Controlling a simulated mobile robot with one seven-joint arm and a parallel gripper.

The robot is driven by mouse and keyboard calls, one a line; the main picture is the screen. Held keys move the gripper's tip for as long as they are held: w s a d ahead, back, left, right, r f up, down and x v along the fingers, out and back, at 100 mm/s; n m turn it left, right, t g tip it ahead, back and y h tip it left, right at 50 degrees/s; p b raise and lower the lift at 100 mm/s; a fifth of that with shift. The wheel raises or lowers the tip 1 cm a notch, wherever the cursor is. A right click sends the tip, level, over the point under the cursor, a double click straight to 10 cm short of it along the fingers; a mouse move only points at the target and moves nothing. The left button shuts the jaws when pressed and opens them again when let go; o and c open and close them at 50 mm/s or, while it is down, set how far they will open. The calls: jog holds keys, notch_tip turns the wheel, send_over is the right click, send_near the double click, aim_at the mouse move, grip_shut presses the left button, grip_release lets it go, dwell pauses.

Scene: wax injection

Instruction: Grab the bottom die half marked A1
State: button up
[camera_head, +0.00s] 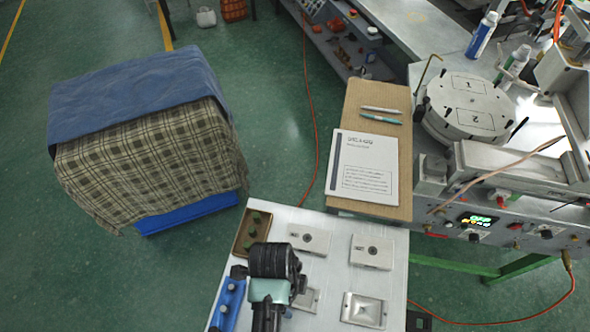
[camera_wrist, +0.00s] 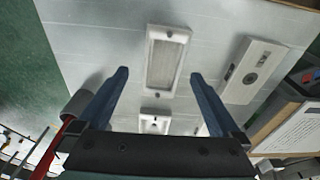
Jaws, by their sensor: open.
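Several pale metal die halves lie apart on the white table (camera_head: 338,222). In the head view, one flat plate with a round hole (camera_head: 309,239) is at the back left and another (camera_head: 371,252) at the back right. A half with a raised centre (camera_head: 363,310) is at the front right; one more (camera_head: 308,299) is partly hidden by my arm. No A1 mark is readable. In the wrist view, my gripper (camera_wrist: 160,77) is open and empty. A rectangular half (camera_wrist: 165,60) shows between its fingers, another (camera_wrist: 154,121) nearer the palm, and a holed plate (camera_wrist: 252,70) to the right.
A brown tray with green pieces (camera_head: 252,231) and a blue holder with knobs (camera_head: 228,303) stand at the table's left. A booklet (camera_head: 365,166) lies on a brown board behind. The wax machine (camera_head: 490,190) is at the right, a cloth-covered stack (camera_head: 150,150) at the left.

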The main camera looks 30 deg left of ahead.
jog(key=shift+w+d+f, duration=0.1)
jog(key=shift+w+f, duration=0.05)
jog(key=shift+f, duration=0.8)
jog(key=shift+w+d+f, duration=0.1)
jog(key=shift+w+f, duration=0.05)
jog(key=shift+f, duration=0.75)
grip_shut()
